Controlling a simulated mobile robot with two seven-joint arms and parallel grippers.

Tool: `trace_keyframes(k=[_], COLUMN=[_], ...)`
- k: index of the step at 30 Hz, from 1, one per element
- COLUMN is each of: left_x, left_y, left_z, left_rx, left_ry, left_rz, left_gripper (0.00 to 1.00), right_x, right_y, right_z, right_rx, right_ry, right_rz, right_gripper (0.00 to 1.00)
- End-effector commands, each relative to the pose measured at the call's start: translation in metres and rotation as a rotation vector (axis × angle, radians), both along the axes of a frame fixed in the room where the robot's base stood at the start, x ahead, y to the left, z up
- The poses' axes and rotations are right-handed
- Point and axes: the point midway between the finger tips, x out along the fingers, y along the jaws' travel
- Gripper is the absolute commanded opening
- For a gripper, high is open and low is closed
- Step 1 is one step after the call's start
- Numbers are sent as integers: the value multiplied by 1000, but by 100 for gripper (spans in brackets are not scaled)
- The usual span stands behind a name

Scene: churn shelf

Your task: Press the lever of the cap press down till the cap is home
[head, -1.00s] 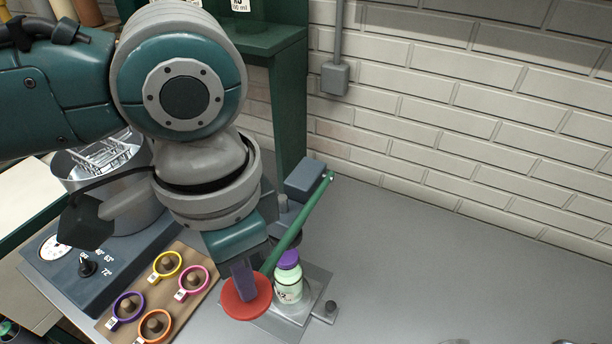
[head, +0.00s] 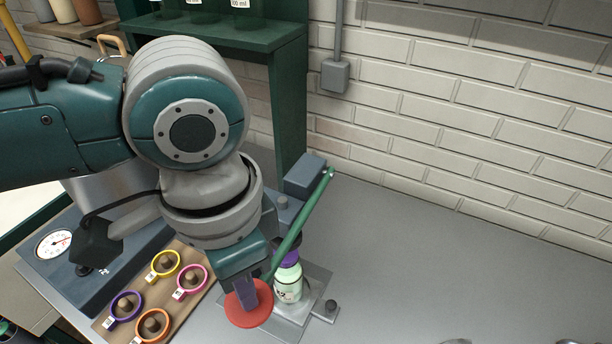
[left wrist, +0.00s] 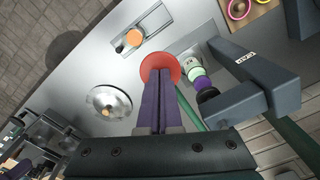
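The cap press (head: 304,176) stands on the bench with its green lever (head: 302,222) sloping down to a round red knob (head: 247,306). A pale green bottle (head: 288,285) with a purple cap (head: 290,258) stands upright on the press base. The dark press head seems to meet the cap top; the left wrist view shows it against the cap (left wrist: 202,83). Whether the cap is fully seated I cannot tell. My left gripper (head: 246,296) is shut, its fingertips against the top of the red knob, which also shows in the left wrist view (left wrist: 160,66). My right gripper is out of view.
A wooden board (head: 140,309) with several coloured rings on pegs lies left of the press. A dial box (head: 75,262) stands beyond it. A green shelf (head: 290,100) and brick wall are behind. The bench right of the press is mostly clear.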

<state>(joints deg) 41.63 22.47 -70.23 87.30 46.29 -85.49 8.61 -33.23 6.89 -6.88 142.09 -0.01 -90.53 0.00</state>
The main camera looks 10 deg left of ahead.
Motion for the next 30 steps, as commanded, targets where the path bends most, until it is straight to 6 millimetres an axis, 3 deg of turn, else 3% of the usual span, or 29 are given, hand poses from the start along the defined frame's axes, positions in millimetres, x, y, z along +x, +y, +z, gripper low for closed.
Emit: trace_keyframes(k=[13, 21, 30], left_x=[-1, 0, 0], left_y=[1, 0, 0], left_z=[-7, -21, -21], left_rx=[2, 3, 2], left_ry=[3, 3, 2], left_rz=[1, 1, 0], left_gripper=[0, 0, 0], right_x=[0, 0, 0], right_y=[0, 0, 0], right_z=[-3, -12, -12], right_rx=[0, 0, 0], right_ry=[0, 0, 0], right_rz=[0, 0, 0], right_gripper=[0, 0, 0])
